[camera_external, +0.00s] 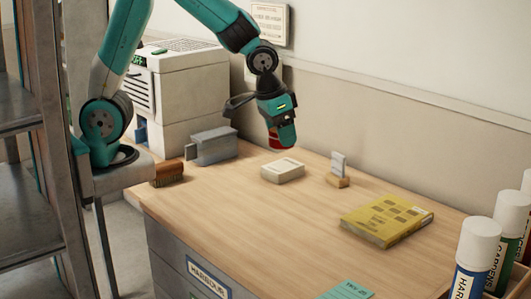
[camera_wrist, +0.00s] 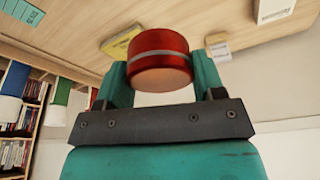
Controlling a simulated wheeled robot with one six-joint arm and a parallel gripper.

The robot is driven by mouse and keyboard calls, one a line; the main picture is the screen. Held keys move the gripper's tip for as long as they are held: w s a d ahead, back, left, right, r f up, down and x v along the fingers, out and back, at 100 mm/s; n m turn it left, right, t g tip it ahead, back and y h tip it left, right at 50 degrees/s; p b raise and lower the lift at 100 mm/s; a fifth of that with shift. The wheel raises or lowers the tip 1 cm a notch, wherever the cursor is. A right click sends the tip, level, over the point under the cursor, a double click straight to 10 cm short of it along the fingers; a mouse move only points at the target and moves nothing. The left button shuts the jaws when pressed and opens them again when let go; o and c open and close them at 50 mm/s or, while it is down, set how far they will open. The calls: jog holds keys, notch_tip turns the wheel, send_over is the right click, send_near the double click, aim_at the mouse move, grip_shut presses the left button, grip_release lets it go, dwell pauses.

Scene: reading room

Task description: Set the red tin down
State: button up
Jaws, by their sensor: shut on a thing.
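The red tin is a short round can with a pale band around its side. My gripper (camera_external: 283,138) is shut on the red tin (camera_external: 274,139) and holds it in the air above the back part of the wooden table (camera_external: 225,205). In the wrist view the red tin (camera_wrist: 158,48) sits between the two teal fingers of my gripper (camera_wrist: 160,75), and its flat end faces the camera. In the outside view most of the tin is hidden behind the fingers.
On the table are a white box (camera_external: 283,171), a small card stand (camera_external: 339,172), a yellow book (camera_external: 386,221), a brown brush-like block (camera_external: 167,173) and a grey metal holder (camera_external: 212,147). White-capped tubes (camera_external: 475,258) stand at the right. The middle front is bare.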

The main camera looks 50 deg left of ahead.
send_over(282, 224)
jog(key=f, duration=1)
jog(key=s+f, duration=0.1)
jog(key=f, duration=0.4)
jog(key=shift+a+f, duration=0.2)
jog(key=shift+f, duration=2.3)
jog(key=shift+f+b, duration=0.2)
jog(key=shift+b, duration=0.2)
jog(key=o, duration=1)
jog(key=shift+c, duration=0.2)
jog(key=shift+r, duration=0.1)
